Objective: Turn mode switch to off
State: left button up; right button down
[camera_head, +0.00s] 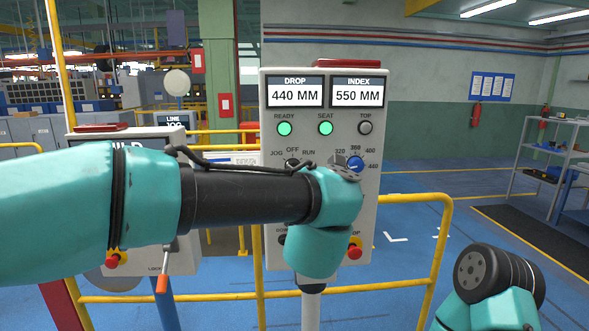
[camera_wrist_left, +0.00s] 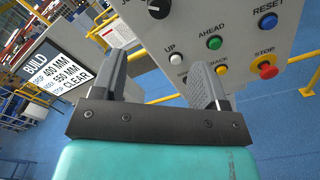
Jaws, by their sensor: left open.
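The mode switch (camera_head: 292,163) is a dark knob on the grey control panel (camera_head: 366,225), under the labels JOG, OFF and RUN. My left arm partly covers it in the head view. It also shows at the top edge of the left wrist view (camera_wrist_left: 157,8), cut off; I cannot tell its setting surely. My left gripper (camera_wrist_left: 158,62) is open and empty, its fingers pointing towards the panel below the switch.
Below the switch are a white UP button (camera_wrist_left: 176,59), a green AHEAD button (camera_wrist_left: 214,43), a yellow button (camera_wrist_left: 222,70), a blue RESET button (camera_wrist_left: 268,21) and a red STOP button (camera_wrist_left: 268,71). A blue dial (camera_head: 355,163) sits right of the switch. Yellow rails (camera_head: 437,255) surround the panel.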

pick_arm(q)
jog(key=w, duration=0.5)
jog(key=w+a, duration=0.1)
jog(key=w, duration=1)
jog(key=shift+w+a, duration=0.35)
jog(key=c, duration=0.9)
jog(key=shift+m, duration=0.5)
jog(key=m, duration=0.4)
jog(key=shift+d, duration=0.1)
jog(key=m, duration=0.5)
jog(key=shift+f, duration=0.15)
